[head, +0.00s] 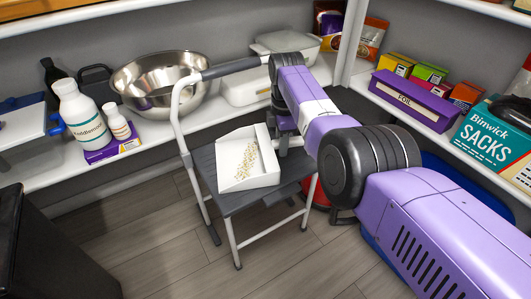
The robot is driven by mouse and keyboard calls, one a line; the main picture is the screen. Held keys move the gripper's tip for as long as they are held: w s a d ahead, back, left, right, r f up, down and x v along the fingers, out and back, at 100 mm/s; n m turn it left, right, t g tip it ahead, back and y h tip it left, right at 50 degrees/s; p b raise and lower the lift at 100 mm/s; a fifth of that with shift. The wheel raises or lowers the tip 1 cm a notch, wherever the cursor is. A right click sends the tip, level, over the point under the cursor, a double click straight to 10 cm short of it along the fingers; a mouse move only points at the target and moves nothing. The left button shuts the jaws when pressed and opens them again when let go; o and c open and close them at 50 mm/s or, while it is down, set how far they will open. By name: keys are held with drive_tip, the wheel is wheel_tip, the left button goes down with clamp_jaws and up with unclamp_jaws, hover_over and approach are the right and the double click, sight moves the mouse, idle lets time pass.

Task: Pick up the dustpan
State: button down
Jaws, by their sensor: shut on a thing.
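The dustpan (262,171) is a white, shallow, open-fronted pan with pale grains (247,160) scattered inside it. It is at or just above the dark top of a folding step stool (233,200); I cannot tell whether it touches the stool. My gripper (279,143) is at the right rear side of the dustpan, pointing down, and is shut on it. The fingertips and the part they grip are mostly hidden by the wrist and the pan's wall.
The stool's grey rail (176,115) rises at the left of my arm. The shelf behind carries a steel bowl (150,92), white bottles (80,115) and a lidded white container (246,88). Boxes (412,100) stand on the right shelf. A dark bin (50,250) is at lower left. Wood floor is open in front.

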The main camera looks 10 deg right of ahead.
drive_tip(key=shift+r, duration=0.1)
wheel_tip(320, 180, up, 20)
drive_tip(key=p, duration=0.9)
